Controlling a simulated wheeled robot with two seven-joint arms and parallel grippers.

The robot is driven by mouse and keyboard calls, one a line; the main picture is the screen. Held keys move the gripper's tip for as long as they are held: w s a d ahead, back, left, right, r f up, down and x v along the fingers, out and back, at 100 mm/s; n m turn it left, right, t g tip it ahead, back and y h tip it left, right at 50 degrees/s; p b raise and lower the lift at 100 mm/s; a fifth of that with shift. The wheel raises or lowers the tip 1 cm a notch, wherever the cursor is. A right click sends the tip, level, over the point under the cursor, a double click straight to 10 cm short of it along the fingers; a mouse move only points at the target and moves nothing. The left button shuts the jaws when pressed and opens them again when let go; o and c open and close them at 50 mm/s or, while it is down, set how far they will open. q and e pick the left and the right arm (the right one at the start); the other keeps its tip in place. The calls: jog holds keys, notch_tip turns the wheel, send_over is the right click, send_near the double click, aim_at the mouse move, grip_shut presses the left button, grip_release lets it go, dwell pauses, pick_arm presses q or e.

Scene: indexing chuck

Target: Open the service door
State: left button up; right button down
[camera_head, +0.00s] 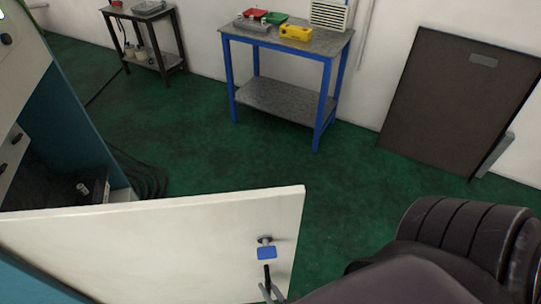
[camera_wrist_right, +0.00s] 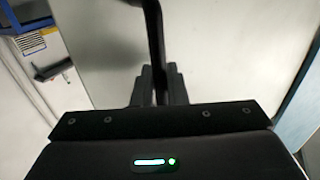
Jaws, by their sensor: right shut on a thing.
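The service door (camera_head: 150,240) is a white panel swung out from the teal and white machine (camera_head: 85,115) at the left, so a dark interior shows behind it. A black handle (camera_head: 267,272) is on the door near its free edge. My right gripper (camera_head: 272,292) is at the handle, at the bottom of the head view. In the right wrist view, the gripper (camera_wrist_right: 160,88) is shut on the black handle bar (camera_wrist_right: 153,35), with the pale door panel filling the background. My left gripper is out of view.
A blue-legged table (camera_head: 325,70) with red, green and yellow items stands at the back wall. A dark panel (camera_head: 440,110) leans on the wall at the right. Black cables (camera_head: 150,178) lie on the floor by the machine. Green floor (camera_head: 340,180) beyond the door is clear.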

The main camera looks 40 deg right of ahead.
jog(key=c, duration=1.6)
grip_release()
jog(key=shift+w+a, duration=0.1)
jog(key=shift+a, duration=0.05)
jog(key=shift+o, duration=0.2)
jog(key=s+b, duration=0.1)
jog(key=s, duration=0.6)
jog(key=shift+s+a+b, duration=0.25)
jog(key=shift+s+b, duration=0.1)
